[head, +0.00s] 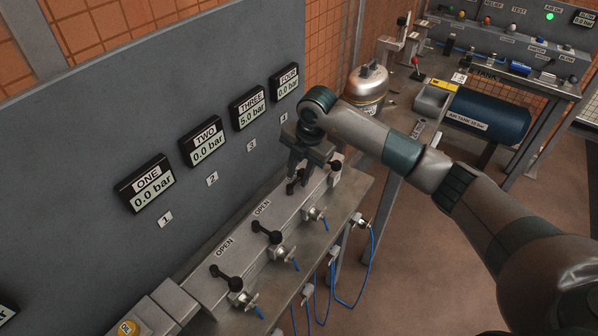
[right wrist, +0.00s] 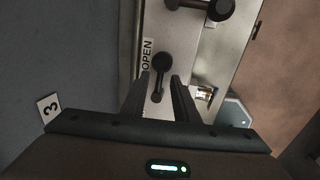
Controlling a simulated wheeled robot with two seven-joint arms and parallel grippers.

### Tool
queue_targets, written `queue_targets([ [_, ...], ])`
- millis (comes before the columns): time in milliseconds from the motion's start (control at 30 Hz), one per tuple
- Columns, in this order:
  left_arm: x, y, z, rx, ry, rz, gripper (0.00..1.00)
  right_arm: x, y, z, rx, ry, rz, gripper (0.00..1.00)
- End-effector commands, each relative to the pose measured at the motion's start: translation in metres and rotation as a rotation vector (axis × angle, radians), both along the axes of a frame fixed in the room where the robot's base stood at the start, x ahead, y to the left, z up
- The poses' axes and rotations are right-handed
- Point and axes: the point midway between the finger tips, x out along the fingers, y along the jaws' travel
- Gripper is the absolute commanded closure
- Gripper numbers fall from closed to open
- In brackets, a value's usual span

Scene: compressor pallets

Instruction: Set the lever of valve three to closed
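Valve three's dark lever (head: 291,188) is on the grey valve rail (head: 249,238), partly hidden under my right gripper (head: 300,172). In the right wrist view, the lever (right wrist: 161,64) has its smaller knob between the two fingers of my right gripper (right wrist: 160,88). Gaps show on both sides, so the fingers are open around the knob and not clamped. An OPEN label (right wrist: 147,58) lies left of the lever's thicker end. The gauge THREE (head: 252,107) reads 5.0 bar. My left gripper is not in view.
Levers of valve one (head: 226,278) and valve two (head: 266,233) stand nearer on the rail, with OPEN labels beside them. Gauges ONE (head: 146,185), TWO (head: 203,147) and FOUR (head: 287,83) read 0.0 bar. Blue hoses (head: 352,300) hang in front. A blue air tank (head: 488,118) lies behind.

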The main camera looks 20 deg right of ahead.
Motion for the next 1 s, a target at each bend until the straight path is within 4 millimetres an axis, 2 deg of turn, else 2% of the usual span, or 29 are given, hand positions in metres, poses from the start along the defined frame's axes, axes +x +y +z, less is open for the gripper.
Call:
queue_targets([
  [167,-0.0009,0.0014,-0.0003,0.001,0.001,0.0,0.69,0.0,0.0001,0.0,0.0,0.0,0.0,0.73],
  [267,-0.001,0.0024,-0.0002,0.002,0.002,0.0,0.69,0.0,0.0001,0.0002,0.0,0.0,0.0,0.97],
  [300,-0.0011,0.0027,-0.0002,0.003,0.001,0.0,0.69,0.0,0.0003,0.0002,0.0,0.0,0.0,1.0],
  [1000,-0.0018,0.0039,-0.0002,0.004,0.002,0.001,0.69,0.0001,0.0001,0.0007,0.001,-0.001,0.0,1.0],
])
